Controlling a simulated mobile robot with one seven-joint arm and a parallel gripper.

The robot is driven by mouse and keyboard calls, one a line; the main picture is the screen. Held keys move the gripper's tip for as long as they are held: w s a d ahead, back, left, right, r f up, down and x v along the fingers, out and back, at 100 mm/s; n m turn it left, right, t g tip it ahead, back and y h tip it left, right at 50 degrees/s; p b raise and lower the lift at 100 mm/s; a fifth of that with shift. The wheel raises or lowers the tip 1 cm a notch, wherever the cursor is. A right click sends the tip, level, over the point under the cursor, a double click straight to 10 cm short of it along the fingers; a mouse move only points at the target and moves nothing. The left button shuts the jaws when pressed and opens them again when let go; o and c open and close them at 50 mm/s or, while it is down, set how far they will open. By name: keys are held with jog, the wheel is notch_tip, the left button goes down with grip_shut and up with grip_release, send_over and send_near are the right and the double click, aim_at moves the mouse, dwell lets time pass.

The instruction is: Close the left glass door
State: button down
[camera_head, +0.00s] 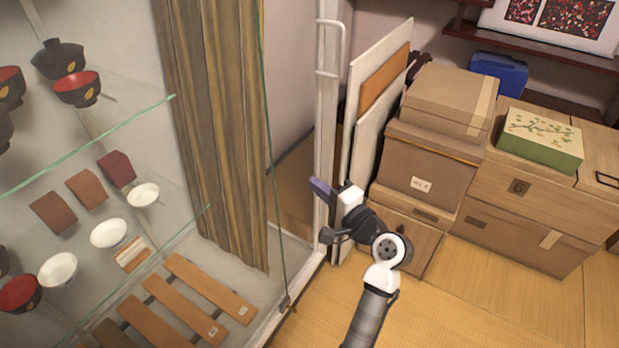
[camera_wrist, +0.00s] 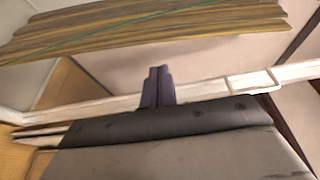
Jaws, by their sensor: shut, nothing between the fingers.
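The glass door has a white upright frame edge (camera_head: 327,120) with a white bar handle (camera_head: 331,48) near the top. In the head view it stands right of the display cabinet's curtain. My gripper (camera_head: 319,186) is shut and empty at this edge, well below the handle. In the wrist view, the closed dark fingers (camera_wrist: 157,84) overlap the white frame strip (camera_wrist: 95,110), with the handle (camera_wrist: 252,82) to their right. I cannot tell whether the fingers touch the frame. The door's exact opening angle is unclear.
The cabinet's glass shelf (camera_head: 90,140) and others hold bowls and small plates; a striped curtain (camera_head: 215,130) hangs inside. White panels (camera_head: 366,140) lean right of the door edge. Stacked cardboard boxes (camera_head: 430,160) stand close to my arm. Tatami floor (camera_head: 480,300) is clear at the front right.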

jog(key=p+x, duration=0.1)
jog(key=x, duration=0.8)
jog(key=shift+s+r+p, duration=0.1)
jog(key=shift+p, duration=0.2)
jog(key=shift+s+a+p, duration=0.3)
jog(key=shift+s+a, duration=0.4)
jog(key=shift+s, duration=0.35)
jog(key=shift+s+a, duration=0.4)
jog(key=shift+s, duration=0.25)
